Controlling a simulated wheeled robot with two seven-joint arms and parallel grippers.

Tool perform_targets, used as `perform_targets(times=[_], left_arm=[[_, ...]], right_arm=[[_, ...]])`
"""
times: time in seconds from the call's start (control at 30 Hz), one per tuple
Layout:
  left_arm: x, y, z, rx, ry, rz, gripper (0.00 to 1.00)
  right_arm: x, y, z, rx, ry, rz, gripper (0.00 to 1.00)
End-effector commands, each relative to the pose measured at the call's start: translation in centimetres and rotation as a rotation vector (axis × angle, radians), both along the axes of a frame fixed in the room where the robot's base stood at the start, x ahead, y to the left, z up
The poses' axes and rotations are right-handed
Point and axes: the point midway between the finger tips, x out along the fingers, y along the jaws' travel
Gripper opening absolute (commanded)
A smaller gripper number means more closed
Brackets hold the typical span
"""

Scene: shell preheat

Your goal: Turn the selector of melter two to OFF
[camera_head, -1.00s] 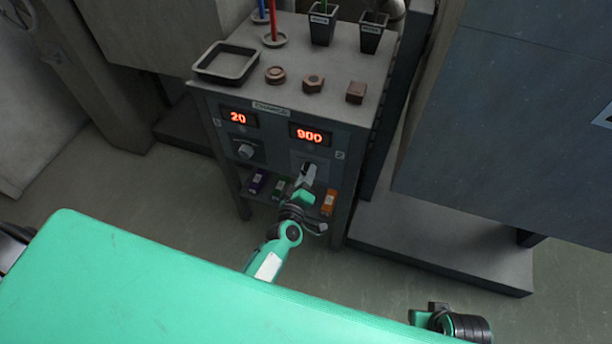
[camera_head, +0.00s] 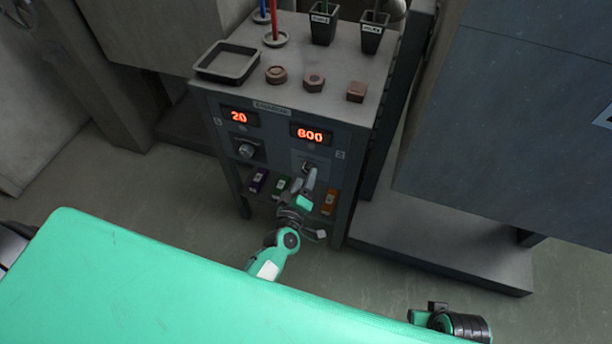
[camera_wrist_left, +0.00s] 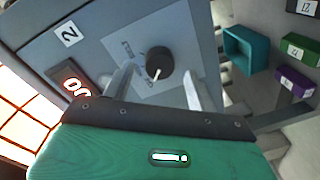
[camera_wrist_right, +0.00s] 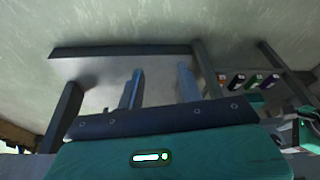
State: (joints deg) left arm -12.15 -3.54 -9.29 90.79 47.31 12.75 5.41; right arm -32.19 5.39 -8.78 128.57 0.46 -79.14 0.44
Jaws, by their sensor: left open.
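The selector of melter two is a round black knob (camera_wrist_left: 160,62) on a pale plate beside the "2" label (camera_wrist_left: 68,33) in the left wrist view. Its white mark points to the picture's bottom; the plate's lettering is too small to read. My left gripper (camera_wrist_left: 158,84) is open, its fingers apart on either side of the knob, with no clear contact. In the head view my left gripper (camera_head: 303,182) is at the panel below melter two's red display (camera_head: 311,134), which reads 600 or 800. My right gripper (camera_wrist_right: 160,85) is open and empty, away from the panel.
Melter one's selector (camera_head: 246,151) sits under a display (camera_head: 239,118) reading 20. Purple (camera_head: 258,180), green (camera_head: 281,186) and orange (camera_head: 329,201) boxes stand on the shelf below. A tray (camera_head: 227,62) and several brown pieces are on top. A large grey cabinet (camera_head: 500,130) stands right.

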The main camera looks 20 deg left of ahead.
Motion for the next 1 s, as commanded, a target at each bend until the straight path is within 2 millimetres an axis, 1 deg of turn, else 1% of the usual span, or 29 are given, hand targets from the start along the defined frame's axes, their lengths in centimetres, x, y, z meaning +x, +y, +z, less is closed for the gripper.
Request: perform_targets(times=[0.03, 0.3, 0.5, 0.6, 0.7, 1.0], left_arm=[[-1.1, 0.0, 0.0, 0.0, 0.003, -0.001, 0.58], [-6.7, -0.1, 0.3, 0.0, 0.002, 0.0, 0.58], [-9.9, -0.1, 0.4, 0.0, 0.002, 0.0, 0.58], [-10.9, -0.1, 0.5, 0.0, 0.001, 0.0, 0.58], [-11.4, -0.1, 0.5, -0.001, 0.001, 0.001, 0.58], [-11.6, -0.1, 0.6, -0.001, 0.0, 0.0, 0.58]], right_arm=[[0.0, 0.0, -0.1, -0.001, 0.003, 0.0, 0.36], [-0.2, 0.0, -1.0, -0.003, 0.015, 0.0, 0.36], [-0.1, 0.0, -1.3, -0.004, 0.021, 0.0, 0.36], [-0.1, 0.0, -1.3, -0.003, 0.019, 0.0, 0.36], [-0.1, 0.0, -1.3, -0.003, 0.018, 0.0, 0.36], [0.0, 0.1, -1.1, -0.001, 0.015, 0.0, 0.36]])
